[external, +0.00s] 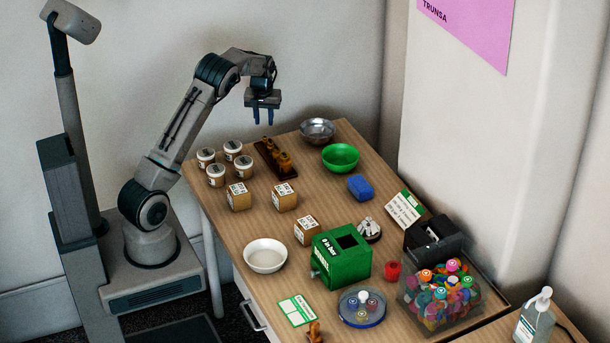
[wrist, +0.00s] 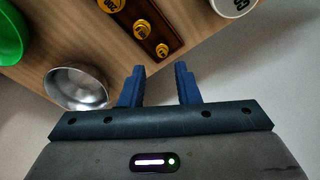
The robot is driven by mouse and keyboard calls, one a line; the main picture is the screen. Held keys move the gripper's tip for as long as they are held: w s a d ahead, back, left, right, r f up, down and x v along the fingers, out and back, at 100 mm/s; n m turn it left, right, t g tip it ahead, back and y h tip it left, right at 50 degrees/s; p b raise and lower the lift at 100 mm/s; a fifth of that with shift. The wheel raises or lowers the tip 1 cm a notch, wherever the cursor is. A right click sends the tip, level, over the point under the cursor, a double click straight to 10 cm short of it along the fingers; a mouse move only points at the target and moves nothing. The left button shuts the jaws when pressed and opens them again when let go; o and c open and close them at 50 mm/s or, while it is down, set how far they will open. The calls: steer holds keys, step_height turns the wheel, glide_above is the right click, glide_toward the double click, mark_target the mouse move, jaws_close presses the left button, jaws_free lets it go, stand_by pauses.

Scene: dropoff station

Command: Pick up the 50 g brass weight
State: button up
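A dark wooden block (external: 272,165) holds several brass weights in a row by size. In the wrist view the block (wrist: 172,40) lies just beyond my fingertips. The smallest weight shown, apparently the 50 g one (wrist: 162,50), sits at the block's end nearest my gripper; its marking is too small to read. A middle weight (wrist: 141,28) and a larger one (wrist: 110,4) sit farther along. My gripper (external: 263,124) is open, empty and pointing down above the table near the block. In the wrist view its blue fingers (wrist: 159,70) are apart, with nothing between them.
A metal bowl (external: 317,129) and a green bowl (external: 341,157) stand right of the block. White-lidded jars (external: 216,175) stand left. Cardboard boxes (external: 284,197), a blue block (external: 360,187) and a green box (external: 342,258) are farther forward. Bare tabletop lies around the block.

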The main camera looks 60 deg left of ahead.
glide_above(265, 137)
steer(key=d, duration=0.1)
steer(key=f, duration=0.4)
steer(key=shift+s+d, duration=0.15)
steer(key=shift+s, duration=0.15)
steer(key=shift+w+a+f+p, duration=0.1)
steer(key=shift+a+f+p, duration=0.1)
steer(key=shift+f, duration=0.65)
steer(key=shift+w+a+f+p, duration=0.1)
steer(key=shift+a+f+p, duration=0.1)
steer(key=shift+f, duration=0.6)
steer(key=shift+a+f+p, duration=0.15)
steer(key=shift+a+f, duration=0.05)
steer(key=shift+f, duration=0.65)
jaws_close()
